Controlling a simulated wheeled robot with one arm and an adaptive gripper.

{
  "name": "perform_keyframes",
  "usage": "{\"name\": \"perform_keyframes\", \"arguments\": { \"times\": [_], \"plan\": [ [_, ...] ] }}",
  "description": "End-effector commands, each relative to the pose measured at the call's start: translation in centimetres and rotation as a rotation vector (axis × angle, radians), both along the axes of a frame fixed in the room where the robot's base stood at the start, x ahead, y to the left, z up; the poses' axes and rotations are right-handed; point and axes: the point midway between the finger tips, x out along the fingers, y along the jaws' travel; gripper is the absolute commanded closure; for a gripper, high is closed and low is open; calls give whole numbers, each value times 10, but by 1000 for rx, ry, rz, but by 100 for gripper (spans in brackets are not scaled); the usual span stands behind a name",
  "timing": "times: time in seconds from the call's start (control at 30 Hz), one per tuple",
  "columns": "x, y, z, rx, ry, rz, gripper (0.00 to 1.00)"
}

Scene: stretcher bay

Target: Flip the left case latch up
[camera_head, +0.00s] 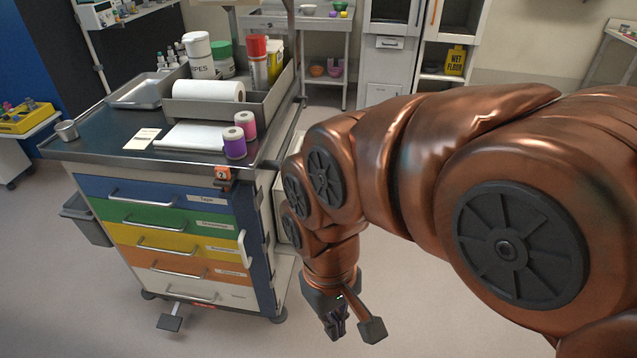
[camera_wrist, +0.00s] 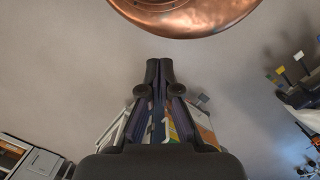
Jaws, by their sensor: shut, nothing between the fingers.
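I cannot make out a case or its latch in either view. My gripper (camera_head: 335,325) hangs low at the end of my copper arm, to the right of the colored-drawer cart (camera_head: 165,240) in the head view. In the wrist view my gripper (camera_wrist: 159,65) has its dark fingers together with nothing between them. A pale boxy shape (camera_head: 284,205) shows partly between the cart and my arm; I cannot tell what it is. My arm hides much of the right side of the head view.
The cart top holds a paper roll (camera_head: 208,90), a wipes tub (camera_head: 199,55), a metal tray (camera_head: 141,90) and purple and pink rolls. Shelves and cabinets (camera_head: 391,45) stand behind. Floor (camera_head: 70,300) is open in front.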

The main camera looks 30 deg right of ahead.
Motion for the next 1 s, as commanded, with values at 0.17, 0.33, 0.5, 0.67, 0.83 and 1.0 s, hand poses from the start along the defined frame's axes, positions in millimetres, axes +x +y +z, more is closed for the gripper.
{"name": "perform_keyframes", "arguments": {
  "times": [0.17, 0.33, 0.5, 0.67, 0.83, 1.0],
  "plan": [
    [17, 11, -4, 40, 9, -52, 100],
    [57, 35, -7, 139, 33, -180, 100],
    [106, 54, -7, 257, 71, -338, 100],
    [154, 64, -8, 370, 120, -491, 100],
    [207, 61, -10, 490, 172, -661, 100],
    [261, 45, -16, 608, 235, -836, 100]
  ]
}}
